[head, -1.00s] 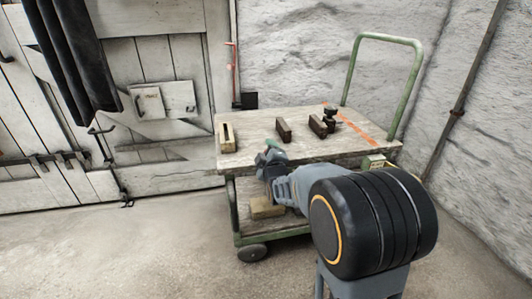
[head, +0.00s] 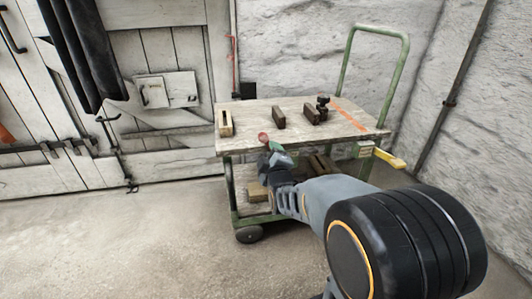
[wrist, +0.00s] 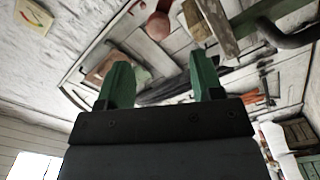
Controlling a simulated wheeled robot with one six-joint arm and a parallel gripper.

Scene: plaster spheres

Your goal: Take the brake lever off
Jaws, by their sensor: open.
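A red ball knob (head: 263,138) shows at the cart's front edge, just beyond my gripper (head: 270,151); it looks like the end of a lever. In the wrist view the red knob (wrist: 158,25) hangs on a short stem, ahead of and apart from my fingertips (wrist: 161,72). The green fingers are spread with nothing between them. A yellow handle (head: 392,159) sticks out at the cart's right side. I cannot tell for certain which of the two is the brake lever. My arm hides part of the cart's front and lower shelf.
The cart's wooden top (head: 300,137) carries a light slotted block (head: 225,123), dark blocks (head: 278,117) and a dark clamp-like piece (head: 322,107). A green push handle (head: 404,75) rises at right. A wooden block (head: 257,192) lies below. The floor at left is clear.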

